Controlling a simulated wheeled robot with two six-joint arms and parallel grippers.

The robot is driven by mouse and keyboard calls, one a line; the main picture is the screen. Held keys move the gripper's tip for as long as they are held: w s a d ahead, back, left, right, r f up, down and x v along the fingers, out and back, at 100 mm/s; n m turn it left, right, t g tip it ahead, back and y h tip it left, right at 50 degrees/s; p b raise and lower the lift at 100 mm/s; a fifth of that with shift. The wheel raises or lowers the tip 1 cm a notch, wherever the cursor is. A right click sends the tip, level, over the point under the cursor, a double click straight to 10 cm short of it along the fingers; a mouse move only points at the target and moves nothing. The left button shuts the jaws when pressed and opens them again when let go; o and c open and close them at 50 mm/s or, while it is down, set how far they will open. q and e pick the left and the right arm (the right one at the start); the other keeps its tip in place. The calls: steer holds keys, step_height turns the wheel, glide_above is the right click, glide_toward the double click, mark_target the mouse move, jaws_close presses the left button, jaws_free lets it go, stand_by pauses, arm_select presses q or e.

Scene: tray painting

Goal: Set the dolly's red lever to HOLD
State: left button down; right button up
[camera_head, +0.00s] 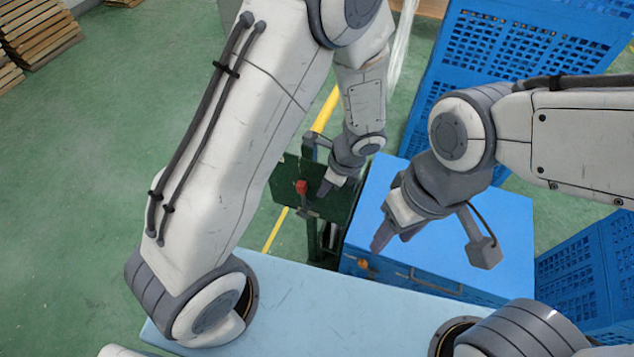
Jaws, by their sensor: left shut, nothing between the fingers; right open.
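The red lever (302,187) is small and shows against a dark green plate (285,178), left of the blue box, near the middle of the picture. The plate appears to be part of the dolly. No marking such as HOLD is readable, so I cannot tell the lever's setting. My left gripper (324,192) is shut and empty, just right of the red lever. I cannot tell whether it touches the lever. My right gripper (384,242) is open and empty, over the left part of the blue box, pointing down and left.
A blue box (450,235) with a front handle (436,282) stands right of the plate. A small orange part (363,264) is on its front. Tall blue crates (490,50) rise behind and another (590,260) stands right. Wooden slats (45,35) are stacked far left. Green floor is clear at left.

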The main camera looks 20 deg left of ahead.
arm_select(q)
steer(key=p+v, duration=0.1)
steer(key=v, duration=0.9)
steer(key=shift+r+p, duration=0.2)
steer(key=shift+p, duration=0.2)
steer(key=shift+a, duration=0.15)
steer(key=w+a+f+n+g+h+b, duration=0.1)
steer(key=a+n+h, duration=0.7)
steer(key=a+n, duration=1)
steer(key=shift+w+a+f+b, duration=0.25)
steer(key=shift+w+a+b, duration=0.35)
steer(key=shift+a, duration=0.45)
steer(key=s+d+f, duration=0.1)
steer(key=d+f, duration=0.7)
steer(key=f, duration=0.1)
